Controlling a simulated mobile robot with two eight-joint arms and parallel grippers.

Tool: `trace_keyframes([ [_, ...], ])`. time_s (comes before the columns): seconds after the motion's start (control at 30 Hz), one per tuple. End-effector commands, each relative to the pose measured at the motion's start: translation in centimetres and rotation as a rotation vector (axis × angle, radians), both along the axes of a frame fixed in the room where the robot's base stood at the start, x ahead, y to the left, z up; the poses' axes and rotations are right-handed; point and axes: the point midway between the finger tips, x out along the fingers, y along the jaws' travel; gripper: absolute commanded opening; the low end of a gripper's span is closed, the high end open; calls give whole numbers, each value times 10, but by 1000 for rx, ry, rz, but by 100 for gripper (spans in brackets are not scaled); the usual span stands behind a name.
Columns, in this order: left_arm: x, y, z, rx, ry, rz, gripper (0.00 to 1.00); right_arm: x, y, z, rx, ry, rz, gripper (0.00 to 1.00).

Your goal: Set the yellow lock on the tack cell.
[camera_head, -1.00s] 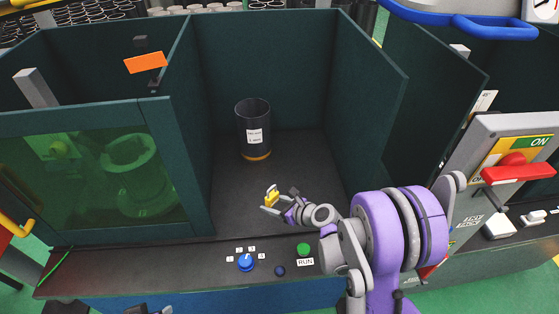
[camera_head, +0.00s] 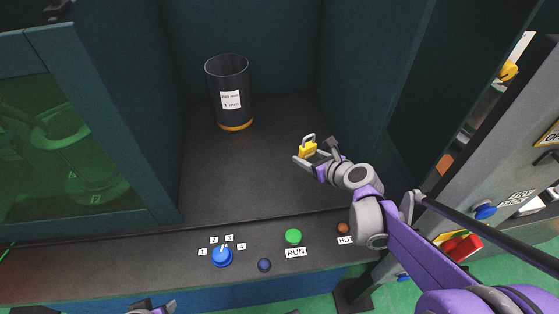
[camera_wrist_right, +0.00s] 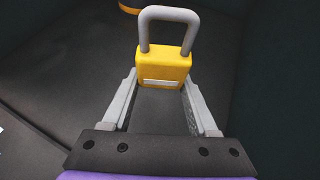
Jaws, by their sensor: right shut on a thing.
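The yellow lock (camera_head: 307,149) is a small padlock with a grey shackle pointing up. My right gripper (camera_head: 314,160) is shut on it and holds it inside the open cell (camera_head: 250,160), to the right of the dark cylinder. In the right wrist view the lock (camera_wrist_right: 164,66) sits upright between the two fingers (camera_wrist_right: 160,100), its shackle closed-looking and toward the far side.
A dark cylinder (camera_head: 230,92) with a white label and orange base stands at the cell's back left. A front ledge carries a blue dial (camera_head: 221,256) and a green RUN button (camera_head: 293,236). At right stand a grey panel (camera_head: 500,150) and another yellow padlock-like item (camera_head: 509,70).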

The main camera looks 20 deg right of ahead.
Motion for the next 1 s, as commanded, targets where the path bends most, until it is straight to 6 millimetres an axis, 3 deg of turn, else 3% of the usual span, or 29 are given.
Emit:
trace_keyframes([
  [0.13,0,0,-11,0,4,0,50,1,0,-31,0,0,1,0],
  [0.37,0,0,-17,0,6,0,50,1,1,-50,0,0,2,0],
  [0.6,1,0,-30,0,10,0,50,1,1,-81,0,1,2,0],
  [1.0,1,0,-34,0,12,0,50,0,1,-86,0,0,2,0],
])
